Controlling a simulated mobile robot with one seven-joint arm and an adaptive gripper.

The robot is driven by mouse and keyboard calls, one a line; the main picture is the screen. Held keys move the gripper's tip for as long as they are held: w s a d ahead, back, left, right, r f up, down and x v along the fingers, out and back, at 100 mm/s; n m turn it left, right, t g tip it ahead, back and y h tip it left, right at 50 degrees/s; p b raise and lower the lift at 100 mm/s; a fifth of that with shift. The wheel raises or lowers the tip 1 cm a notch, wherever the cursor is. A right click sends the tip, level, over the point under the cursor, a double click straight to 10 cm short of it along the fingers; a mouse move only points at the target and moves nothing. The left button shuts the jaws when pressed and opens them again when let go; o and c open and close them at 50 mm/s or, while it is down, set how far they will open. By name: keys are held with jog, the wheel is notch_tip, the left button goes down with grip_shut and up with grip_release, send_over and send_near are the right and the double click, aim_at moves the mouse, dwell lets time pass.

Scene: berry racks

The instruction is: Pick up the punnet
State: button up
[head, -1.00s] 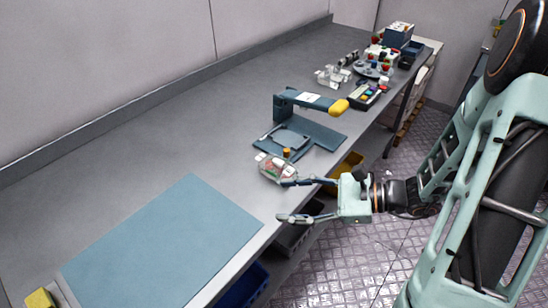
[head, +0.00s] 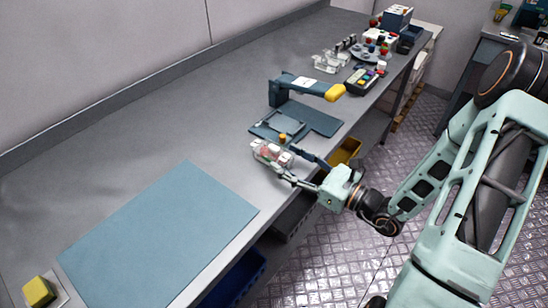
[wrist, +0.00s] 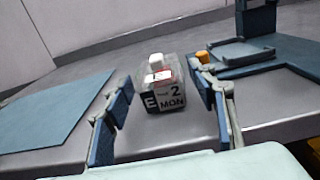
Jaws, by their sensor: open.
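The punnet (head: 270,152) is a small clear box with a white and red top, standing on the grey bench near its front edge. In the wrist view the punnet (wrist: 163,88) shows a front label with "E", "2" and "MON". My gripper (head: 285,163) is open, with its fingers reaching over the bench edge toward the punnet. In the wrist view my gripper (wrist: 160,105) has one finger on each side of the punnet's near end.
A blue-grey device with a yellow-ended arm (head: 310,87) and a flat plate stands just behind the punnet, with an orange knob (wrist: 203,56) close by. A blue mat (head: 160,235) lies to the left. Cups and a tray stand farther back.

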aim_at(279, 154)
jog(key=x, duration=0.4)
jog(key=shift+s+r, duration=0.1)
jog(key=shift+r, duration=0.2)
jog(key=shift+w+a, duration=0.4)
jog(key=shift+c, duration=0.6)
jog(key=c, duration=0.9)
